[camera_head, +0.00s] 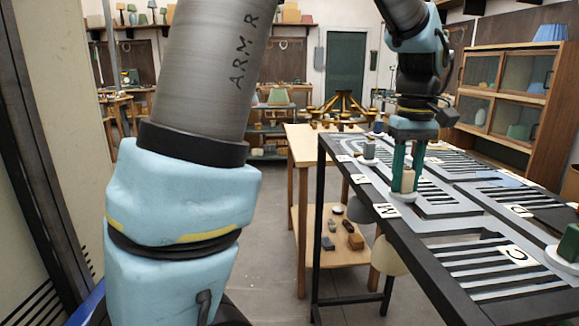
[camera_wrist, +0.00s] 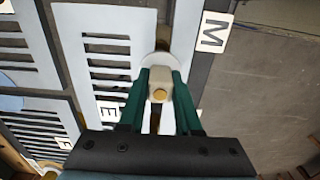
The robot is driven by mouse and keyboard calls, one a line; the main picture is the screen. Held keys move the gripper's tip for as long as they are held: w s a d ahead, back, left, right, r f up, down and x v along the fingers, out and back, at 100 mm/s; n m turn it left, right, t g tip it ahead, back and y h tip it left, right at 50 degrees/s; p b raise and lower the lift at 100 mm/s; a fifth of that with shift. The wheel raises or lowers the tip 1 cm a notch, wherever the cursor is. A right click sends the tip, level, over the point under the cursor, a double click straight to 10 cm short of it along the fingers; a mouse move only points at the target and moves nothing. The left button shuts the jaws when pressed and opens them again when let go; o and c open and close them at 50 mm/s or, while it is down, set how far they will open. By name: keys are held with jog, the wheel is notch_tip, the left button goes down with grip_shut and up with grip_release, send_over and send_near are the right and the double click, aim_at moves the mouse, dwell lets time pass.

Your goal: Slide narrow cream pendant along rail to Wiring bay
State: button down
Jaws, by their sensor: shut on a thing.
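My gripper (camera_head: 406,182) points down at the slotted rail table (camera_head: 462,247), its green fingers shut on a small cream block, the top of the cream pendant (camera_head: 407,181). In the wrist view the fingers (camera_wrist: 158,92) hold the block (camera_wrist: 159,76) from both sides, and a round brass end shows on it. The block stands on a pale disc (camera_wrist: 153,61) over a slot. Below the tabletop a rounded cream shade (camera_head: 389,257) hangs; I cannot tell for sure that it belongs to the held block. A letter plate (camera_head: 386,211) lies beside the gripper, reading M or W; it also shows in the wrist view (camera_wrist: 213,32).
A green block on a white disc (camera_head: 569,243) stands at the right edge of the table. Another small block on a disc (camera_head: 369,151) stands at the far left end. More letter plates (camera_head: 518,254) mark the table. Wooden shelving (camera_head: 330,235) stands beside it.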

jog(key=s, duration=0.8)
jog(key=shift+s+d, duration=0.2)
jog(key=shift+d, duration=0.15)
jog(key=w+d+p, duration=0.1)
jog(key=d+p, duration=0.5)
jog(key=d, duration=0.8)
jog(key=shift+w, duration=0.15)
dwell(0.3)
jog(key=w+a+p, duration=0.1)
jog(key=w+p, duration=0.4)
jog(key=w, duration=0.9)
jog(key=shift+a+p, duration=0.15)
jog(key=shift+p, duration=0.25)
